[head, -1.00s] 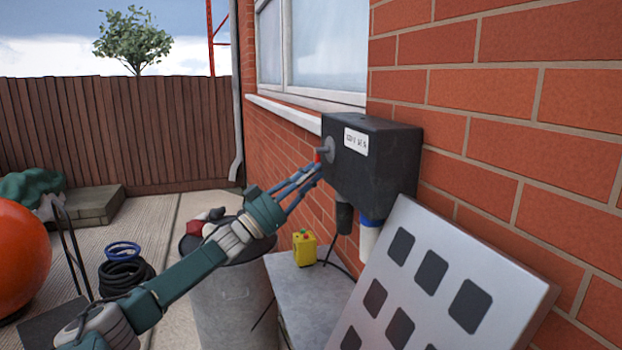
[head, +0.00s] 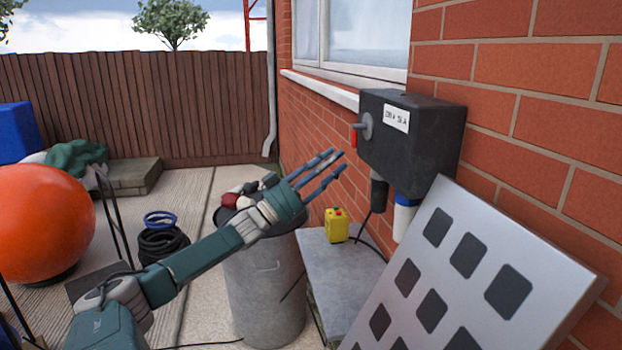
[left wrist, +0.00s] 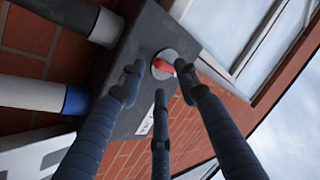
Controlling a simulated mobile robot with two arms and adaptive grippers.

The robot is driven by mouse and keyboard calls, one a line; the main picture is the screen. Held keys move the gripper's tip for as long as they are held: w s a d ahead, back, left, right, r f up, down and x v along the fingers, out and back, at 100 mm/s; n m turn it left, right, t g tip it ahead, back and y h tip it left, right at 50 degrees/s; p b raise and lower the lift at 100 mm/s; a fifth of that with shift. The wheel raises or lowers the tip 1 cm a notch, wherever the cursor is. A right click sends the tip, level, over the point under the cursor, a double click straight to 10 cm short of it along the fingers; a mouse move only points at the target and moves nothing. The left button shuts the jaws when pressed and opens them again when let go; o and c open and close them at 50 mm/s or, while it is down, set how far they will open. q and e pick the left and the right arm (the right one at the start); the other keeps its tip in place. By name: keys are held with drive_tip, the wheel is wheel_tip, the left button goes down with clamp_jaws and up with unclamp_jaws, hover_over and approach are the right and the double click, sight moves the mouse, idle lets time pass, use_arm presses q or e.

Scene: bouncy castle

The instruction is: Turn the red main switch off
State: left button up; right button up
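The red main switch handle (head: 355,136) sits on a round grey hub (head: 366,124) at the left face of a dark box (head: 420,148) on the brick wall. It appears to hang roughly vertical in the head view. In the left wrist view the red handle (left wrist: 163,66) shows on its grey disc, partly near a finger's outline. My left gripper (head: 328,170) is open and empty, its three fingers spread, below and left of the handle and apart from it. The fingers (left wrist: 160,95) point toward the box in the wrist view. My right gripper is not in view.
Below the box are dark and blue-white plugs (head: 403,215). A tilted panel with dark squares (head: 490,225) leans at the right. A yellow control box (head: 337,225) stands on a grey slab (head: 335,270). A grey bin (head: 265,290) stands beneath my left arm.

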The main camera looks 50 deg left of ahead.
use_arm(q)
drive_tip(key=v, duration=0.7)
idle(0.5)
